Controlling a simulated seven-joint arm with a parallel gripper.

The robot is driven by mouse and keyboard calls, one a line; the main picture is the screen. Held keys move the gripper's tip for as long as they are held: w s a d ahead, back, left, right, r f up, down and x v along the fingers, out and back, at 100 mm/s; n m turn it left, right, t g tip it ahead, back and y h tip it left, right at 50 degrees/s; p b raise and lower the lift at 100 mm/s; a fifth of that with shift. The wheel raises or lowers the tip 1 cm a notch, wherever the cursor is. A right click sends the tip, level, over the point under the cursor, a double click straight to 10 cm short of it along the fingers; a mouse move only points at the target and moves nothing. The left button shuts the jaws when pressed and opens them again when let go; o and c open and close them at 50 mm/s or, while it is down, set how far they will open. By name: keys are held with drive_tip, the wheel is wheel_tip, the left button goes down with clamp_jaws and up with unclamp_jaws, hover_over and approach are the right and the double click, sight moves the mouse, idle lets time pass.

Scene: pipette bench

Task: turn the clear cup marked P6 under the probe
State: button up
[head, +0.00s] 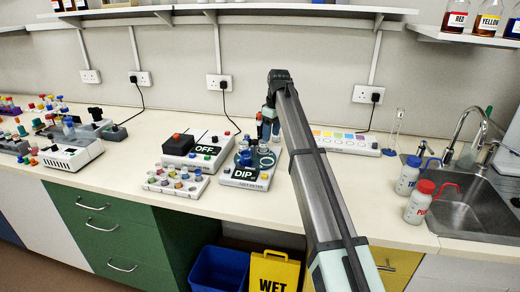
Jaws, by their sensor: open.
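A small device with a black "DIP" label (244,174) stands on the bench left of my arm. On its top are a round, pale part (264,159) with clear and bluish cup-like pieces (246,157). The probe and the P6 mark are too small to make out, so I cannot tell which cup is P6. My gripper (267,128) is open, points down and is above and behind the DIP device, apart from it. My arm hides part of the gripper and the bench to its right.
A black and white box labelled "OFF" (203,150) and a rack of small capped vials (178,181) stand close to the left. A strip with coloured squares (345,141) is behind my arm. Wash bottles (419,202) and a sink (470,210) are at right. The front bench edge is clear.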

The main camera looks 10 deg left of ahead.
drive_tip(key=s+a+f, duration=0.1)
drive_tip(key=s+a, duration=0.1)
drive_tip(key=s, duration=0.8)
drive_tip(key=shift+s+f, duration=0.3)
